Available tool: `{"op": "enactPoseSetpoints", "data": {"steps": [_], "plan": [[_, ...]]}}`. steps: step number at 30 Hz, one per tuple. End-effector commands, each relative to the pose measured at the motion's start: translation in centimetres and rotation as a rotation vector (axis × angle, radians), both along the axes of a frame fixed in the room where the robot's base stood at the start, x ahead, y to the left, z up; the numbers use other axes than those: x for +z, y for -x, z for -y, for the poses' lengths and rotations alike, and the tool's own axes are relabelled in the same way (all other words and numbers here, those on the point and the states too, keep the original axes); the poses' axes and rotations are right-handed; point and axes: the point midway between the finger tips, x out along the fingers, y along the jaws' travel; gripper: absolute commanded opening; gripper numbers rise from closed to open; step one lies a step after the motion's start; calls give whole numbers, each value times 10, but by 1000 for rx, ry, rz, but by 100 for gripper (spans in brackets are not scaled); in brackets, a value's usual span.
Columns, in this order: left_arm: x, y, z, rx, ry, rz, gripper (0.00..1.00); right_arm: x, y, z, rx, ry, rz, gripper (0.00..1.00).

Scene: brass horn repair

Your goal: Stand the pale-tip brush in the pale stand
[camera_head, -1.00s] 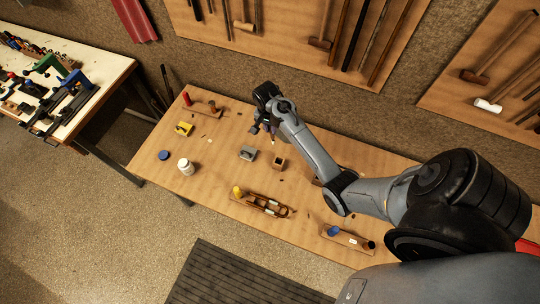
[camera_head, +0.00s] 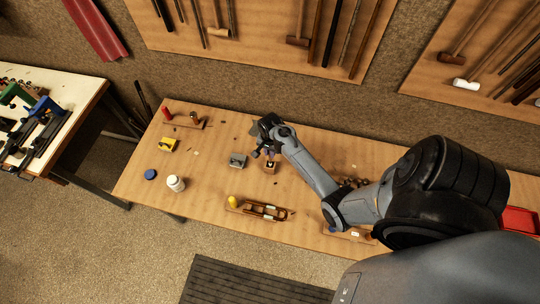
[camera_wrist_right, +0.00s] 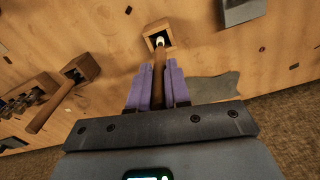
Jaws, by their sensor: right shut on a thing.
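My right gripper (camera_head: 264,152) is over the worktable, right at the pale stand (camera_head: 270,169), a small wooden block with a dark square opening. In the right wrist view the purple fingers of the gripper (camera_wrist_right: 157,92) are shut on the wooden handle of the pale-tip brush (camera_wrist_right: 158,70). The brush points away from the gripper, its pale tip at the opening of the stand (camera_wrist_right: 148,32). I cannot tell whether the tip is inside the opening or just above it. My left gripper is not in view.
A grey block (camera_head: 237,160) sits just left of the stand. A wooden tray (camera_head: 282,215), white jar (camera_head: 175,184), blue disc (camera_head: 150,174) and yellow item (camera_head: 167,145) are on the table. Another wooden block with a handle (camera_wrist_right: 52,107) lies left in the wrist view.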

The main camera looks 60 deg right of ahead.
Motion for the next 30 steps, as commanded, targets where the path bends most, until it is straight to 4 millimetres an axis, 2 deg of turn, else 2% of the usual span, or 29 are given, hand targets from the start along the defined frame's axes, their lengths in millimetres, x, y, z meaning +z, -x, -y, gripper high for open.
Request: {"op": "enactPoseSetpoints", "data": {"steps": [6, 9, 23, 24, 28, 30], "plan": [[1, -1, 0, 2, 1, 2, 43, -27, 0, 0, 1, -1, -1, 0], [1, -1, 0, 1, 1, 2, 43, -34, 0, 0, 0, 0, 0, 0], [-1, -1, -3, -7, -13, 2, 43, -41, 0, -1, 1, -1, -1, 0], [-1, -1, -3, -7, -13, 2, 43, -40, 0, 0, 1, -1, 0, 23], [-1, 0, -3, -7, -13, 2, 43, -39, 0, 0, 1, -1, 0, 43], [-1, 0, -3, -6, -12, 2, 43, -39, 0, 0, 1, -1, 0, 43]]}}
